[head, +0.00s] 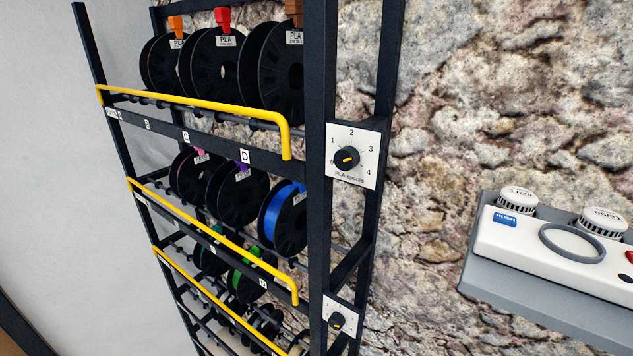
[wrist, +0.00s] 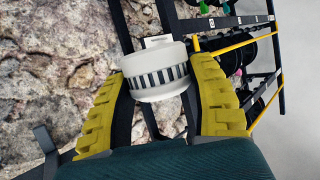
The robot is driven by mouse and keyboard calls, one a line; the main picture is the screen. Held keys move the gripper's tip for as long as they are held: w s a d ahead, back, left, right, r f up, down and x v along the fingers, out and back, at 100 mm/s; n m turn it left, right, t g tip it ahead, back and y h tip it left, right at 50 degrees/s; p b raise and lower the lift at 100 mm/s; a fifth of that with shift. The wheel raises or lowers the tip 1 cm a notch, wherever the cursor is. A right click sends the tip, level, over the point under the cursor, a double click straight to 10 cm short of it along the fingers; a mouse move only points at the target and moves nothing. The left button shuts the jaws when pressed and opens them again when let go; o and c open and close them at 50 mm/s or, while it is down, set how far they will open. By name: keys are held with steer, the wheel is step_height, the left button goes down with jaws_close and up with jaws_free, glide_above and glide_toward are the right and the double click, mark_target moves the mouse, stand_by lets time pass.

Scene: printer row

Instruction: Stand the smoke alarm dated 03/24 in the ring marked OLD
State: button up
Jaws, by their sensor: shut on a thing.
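My gripper (wrist: 158,80) is shut on a white round smoke alarm (wrist: 155,68) with dark slots around its side, held between the yellow pads. A pale tab shows at its top; no date can be read on it. In the head view two more white smoke alarms stand at the right, one at the left end (head: 517,200) of a white unit and one behind it at the right (head: 604,221). Their labels are upside down and too small to read surely. A grey ring (head: 572,243) on the white unit is empty; no OLD marking is legible. My gripper is not in the head view.
The white unit (head: 505,238), with a blue label and a red button, sits on a grey shelf (head: 490,285) against the stone wall. A black rack (head: 317,90) of filament spools with yellow bars and dial plates (head: 352,154) stands left of it.

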steer(key=a+f+p, duration=0.1)
steer(key=a+f, duration=0.2)
steer(key=f, duration=0.3)
steer(key=a+f+n+y+p, duration=0.1)
steer(key=a+f, duration=0.3)
steer(key=f, duration=0.2)
steer(key=shift+w+a+f+y, duration=0.15)
steer(key=shift+w+a+y, duration=0.05)
steer(key=shift+y, duration=0.1)
